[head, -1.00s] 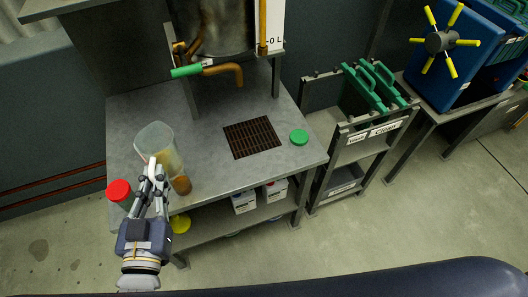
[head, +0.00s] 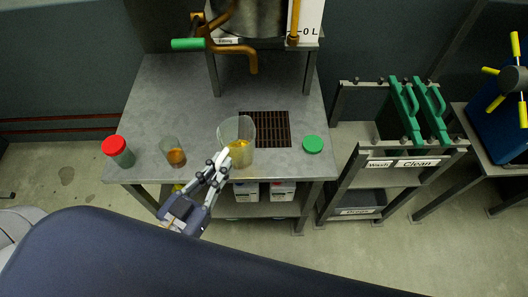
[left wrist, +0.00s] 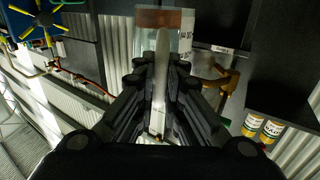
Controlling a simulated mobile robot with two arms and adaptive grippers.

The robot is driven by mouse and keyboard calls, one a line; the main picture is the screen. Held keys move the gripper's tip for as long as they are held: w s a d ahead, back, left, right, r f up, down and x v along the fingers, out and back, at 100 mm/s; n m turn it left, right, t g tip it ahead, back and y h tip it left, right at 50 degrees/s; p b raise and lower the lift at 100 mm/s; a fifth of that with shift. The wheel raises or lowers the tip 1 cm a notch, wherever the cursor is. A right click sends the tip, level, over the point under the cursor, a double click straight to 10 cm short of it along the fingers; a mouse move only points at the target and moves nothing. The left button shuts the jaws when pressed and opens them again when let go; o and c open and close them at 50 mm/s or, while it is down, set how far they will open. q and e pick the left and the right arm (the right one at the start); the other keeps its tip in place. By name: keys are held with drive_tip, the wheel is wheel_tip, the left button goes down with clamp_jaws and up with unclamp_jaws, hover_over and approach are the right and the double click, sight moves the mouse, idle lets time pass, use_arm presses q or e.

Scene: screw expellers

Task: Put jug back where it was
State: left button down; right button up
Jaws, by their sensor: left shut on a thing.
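The clear jug (head: 238,140) with some yellow liquid is at the middle front of the grey table (head: 180,85), just left of the dark drain grate (head: 270,127). My left gripper (head: 222,163) is shut on its handle from the front left. I cannot tell whether the jug touches the table. In the left wrist view, the jug (left wrist: 178,18) shows beyond the fingers, and its pale handle (left wrist: 160,85) lies between the fingertips of the left gripper (left wrist: 162,75). My right gripper is not in view.
A red-lidded jar (head: 120,153) and a small glass with amber liquid (head: 174,154) stand left of the jug. A green lid (head: 313,144) lies right of the grate. A brown tap (head: 252,60) with a green handle hangs above. The table's back left is clear.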

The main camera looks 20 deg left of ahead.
use_arm(q)
drive_tip(key=s+a+f+m+g+h+b, duration=0.2)
drive_tip(key=s+f+h+b, duration=0.15)
drive_tip(key=f, duration=0.35)
drive_tip(key=shift+m+h, duration=0.4)
drive_tip(key=shift+h, duration=0.15)
drive_tip(key=shift+w+d+f, duration=0.15)
drive_tip(key=shift+w+f, duration=0.75)
drive_tip(key=shift+w, duration=1.55)
drive_tip(key=shift+w+d+f, duration=0.15)
drive_tip(key=shift+w+f, duration=0.8)
drive_tip(key=shift+w, duration=1.55)
drive_tip(key=shift+w+d+f, duration=0.15)
drive_tip(key=shift+w+f, duration=0.75)
drive_tip(key=shift+w, duration=1.55)
drive_tip(key=shift+f, duration=0.1)
drive_tip(key=c, duration=1.7)
unclamp_jaws()
drive_tip(key=shift+f, duration=0.1)
drive_tip(key=v, duration=1.2)
